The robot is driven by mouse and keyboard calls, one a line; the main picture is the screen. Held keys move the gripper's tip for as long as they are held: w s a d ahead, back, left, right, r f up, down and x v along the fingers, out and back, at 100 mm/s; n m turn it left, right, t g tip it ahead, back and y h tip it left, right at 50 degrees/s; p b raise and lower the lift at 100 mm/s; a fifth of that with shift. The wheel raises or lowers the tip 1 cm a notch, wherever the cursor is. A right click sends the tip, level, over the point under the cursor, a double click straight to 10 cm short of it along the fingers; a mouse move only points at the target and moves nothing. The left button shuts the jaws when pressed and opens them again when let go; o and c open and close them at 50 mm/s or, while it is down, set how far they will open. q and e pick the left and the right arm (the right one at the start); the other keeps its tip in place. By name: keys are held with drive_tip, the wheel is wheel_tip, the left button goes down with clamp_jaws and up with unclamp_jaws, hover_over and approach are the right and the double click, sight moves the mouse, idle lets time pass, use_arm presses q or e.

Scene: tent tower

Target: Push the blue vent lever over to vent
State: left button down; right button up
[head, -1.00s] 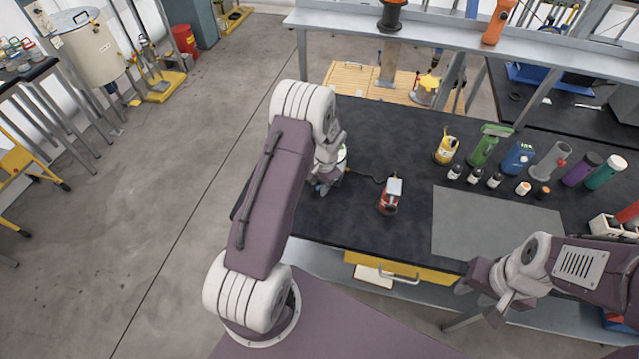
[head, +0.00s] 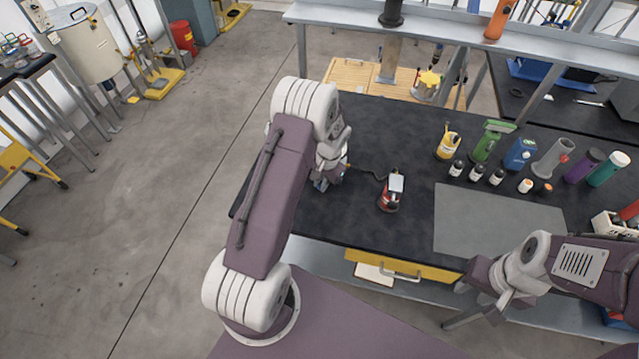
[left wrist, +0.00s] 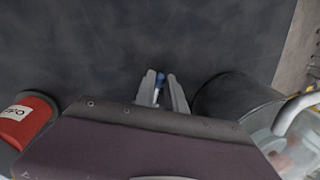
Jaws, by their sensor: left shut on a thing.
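In the head view my left gripper (head: 324,184) is low over the left part of the black bench, and my arm hides most of what is there. A dark round vessel (left wrist: 222,98) with a clear part is just right of the fingers in the wrist view. My right gripper (head: 481,300) is open and empty at the bench's front edge.
A red device with a white top (head: 391,192) stands right of my left gripper, with a dark cable. A grey mat (head: 495,222) lies further right. Several bottles and a yellow container (head: 448,146) stand behind it. A red can with a white label (left wrist: 22,117) is left in the wrist view.

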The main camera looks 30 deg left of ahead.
use_arm(q)
drive_tip(key=n, duration=0.1)
drive_tip(key=d+n+b, duration=0.1)
drive_tip(key=shift+w+d+n, duration=0.1)
drive_tip(key=shift+w+n, duration=0.05)
drive_tip(key=shift+n, duration=0.25)
drive_tip(key=n, duration=0.1)
drive_tip(key=d+n+b, duration=0.1)
drive_tip(key=shift+w+n+g, duration=0.15)
drive_tip(key=shift+n+g, duration=0.15)
drive_tip(key=n, duration=0.1)
drive_tip(key=d+n, duration=0.1)
drive_tip(key=n, duration=0.1)
drive_tip(key=shift+w+d+r+g+b, duration=0.1)
drive_tip(key=shift+w+d+g+b, duration=0.05)
drive_tip(key=shift+w+g+b, duration=0.2)
drive_tip(key=shift+w+d+r+n+h, duration=0.15)
drive_tip(key=shift+w+d+n, duration=0.1)
drive_tip(key=shift+n, duration=0.65)
drive_tip(key=shift+w+d+f+n+h, duration=0.15)
drive_tip(key=shift+w+d+n, duration=0.1)
drive_tip(key=shift+n, duration=0.65)
drive_tip(key=shift+r, duration=0.1)
drive_tip(key=c, duration=1.6)
unclamp_jaws()
drive_tip(key=shift+o, duration=1.1)
drive_tip(key=shift+s, duration=0.1)
wheel_tip(320, 180, up, 9)
drive_tip(key=w+b, duration=0.1)
drive_tip(key=shift+d, duration=0.45)
